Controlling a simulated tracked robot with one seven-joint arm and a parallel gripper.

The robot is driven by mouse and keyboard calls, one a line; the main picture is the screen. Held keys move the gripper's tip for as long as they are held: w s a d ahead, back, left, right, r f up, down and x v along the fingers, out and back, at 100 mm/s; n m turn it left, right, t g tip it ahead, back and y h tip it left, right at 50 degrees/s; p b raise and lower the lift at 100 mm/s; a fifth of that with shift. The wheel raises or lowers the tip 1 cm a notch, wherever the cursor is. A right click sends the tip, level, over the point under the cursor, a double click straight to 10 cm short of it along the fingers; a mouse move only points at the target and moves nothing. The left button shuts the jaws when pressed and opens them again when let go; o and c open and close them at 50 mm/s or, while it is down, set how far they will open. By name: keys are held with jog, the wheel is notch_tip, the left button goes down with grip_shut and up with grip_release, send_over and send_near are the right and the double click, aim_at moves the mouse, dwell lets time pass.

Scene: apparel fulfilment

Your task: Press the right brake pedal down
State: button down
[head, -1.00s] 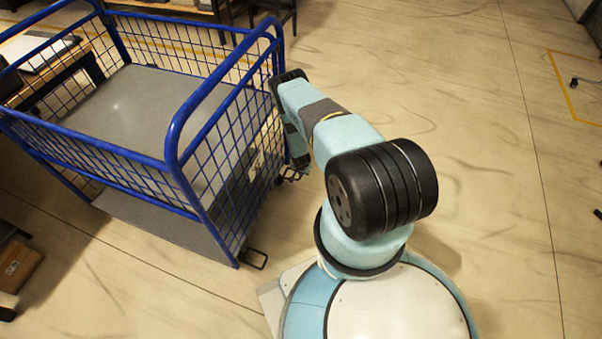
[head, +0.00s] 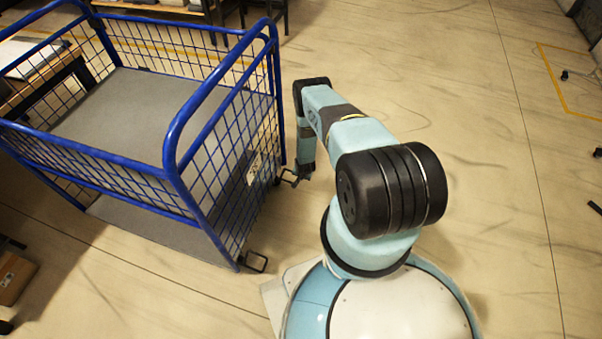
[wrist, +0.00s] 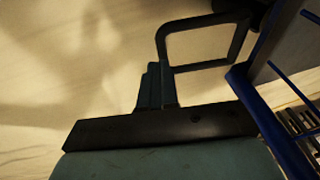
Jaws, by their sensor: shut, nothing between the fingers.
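The blue wire-sided cart (head: 180,130) stands at the left in the head view. Its right brake pedal (head: 288,180), a small dark loop, sticks out low at the cart's far right corner. The same pedal shows in the wrist view as a dark open frame (wrist: 205,64), looking level. My gripper (head: 305,178) points down beside this pedal, close to the cart's corner. In the wrist view my shut, empty fingers (wrist: 155,85) appear at the pedal's near left corner; I cannot tell whether they touch it.
A second pedal loop (head: 254,262) sticks out at the cart's near corner. The cart's blue post (wrist: 262,110) is close to my gripper's right in the wrist view. The floor (head: 470,130) to the right is clear. A cardboard box (head: 14,278) lies at far left.

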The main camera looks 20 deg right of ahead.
jog(key=shift+s+d+f, duration=0.1)
jog(key=shift+d+f, duration=0.05)
jog(key=shift+f, duration=0.75)
jog(key=shift+s+d+f, duration=0.1)
jog(key=shift+d+f, duration=0.05)
jog(key=shift+f, duration=0.75)
jog(key=s+d+r, duration=0.4)
jog(key=s+r, duration=0.3)
jog(key=r, duration=0.3)
jog(key=shift+s+d+r, duration=0.2)
jog(key=shift+s+r, duration=0.1)
